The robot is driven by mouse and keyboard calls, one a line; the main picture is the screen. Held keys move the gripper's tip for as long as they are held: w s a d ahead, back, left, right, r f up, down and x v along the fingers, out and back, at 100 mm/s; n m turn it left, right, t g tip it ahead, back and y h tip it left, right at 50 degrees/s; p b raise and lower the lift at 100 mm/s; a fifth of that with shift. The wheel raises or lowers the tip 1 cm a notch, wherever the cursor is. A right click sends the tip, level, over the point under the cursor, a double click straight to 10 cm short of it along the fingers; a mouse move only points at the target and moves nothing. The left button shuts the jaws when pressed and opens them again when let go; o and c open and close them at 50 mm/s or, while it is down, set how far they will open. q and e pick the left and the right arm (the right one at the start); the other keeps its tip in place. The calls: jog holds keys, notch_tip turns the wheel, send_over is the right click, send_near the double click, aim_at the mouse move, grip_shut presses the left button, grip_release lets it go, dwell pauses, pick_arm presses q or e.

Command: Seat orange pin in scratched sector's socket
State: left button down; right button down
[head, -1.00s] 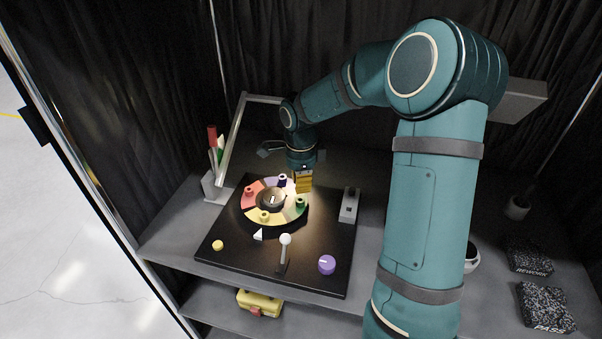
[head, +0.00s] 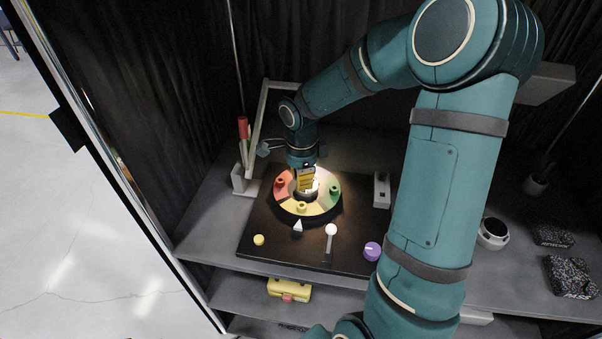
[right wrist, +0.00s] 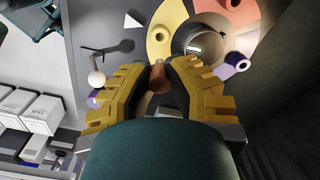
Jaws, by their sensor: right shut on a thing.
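My right gripper (head: 306,184) hangs over the back middle of the colored sector wheel (head: 322,207). In the right wrist view its yellow fingers (right wrist: 160,68) are shut on the orange pin (right wrist: 159,80), seen as a brown-orange cylinder. The red sector (head: 281,194), yellow sector (head: 312,209) and green sector (head: 333,198) show in the head view, each with a raised collar. The gripper hides part of the hub. I cannot make out a scratch on any sector. My left gripper is not in view.
The wheel sits on a dark board (head: 275,240) with a white-knobbed lever (head: 331,230), purple knob (head: 372,251), yellow button (head: 259,240) and white wedge (head: 297,226). A grey block (head: 382,190) is at right.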

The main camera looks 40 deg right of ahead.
aim_at(302, 201)
jog(key=shift+f+b, duration=1)
jog(key=shift+f, duration=1)
jog(key=shift+f+b, duration=1.15)
jog(key=shift+b, duration=0.55)
jog(key=shift+f+b, duration=1.25)
jog(key=c, duration=0.9)
grip_release()
jog(key=shift+c, duration=0.2)
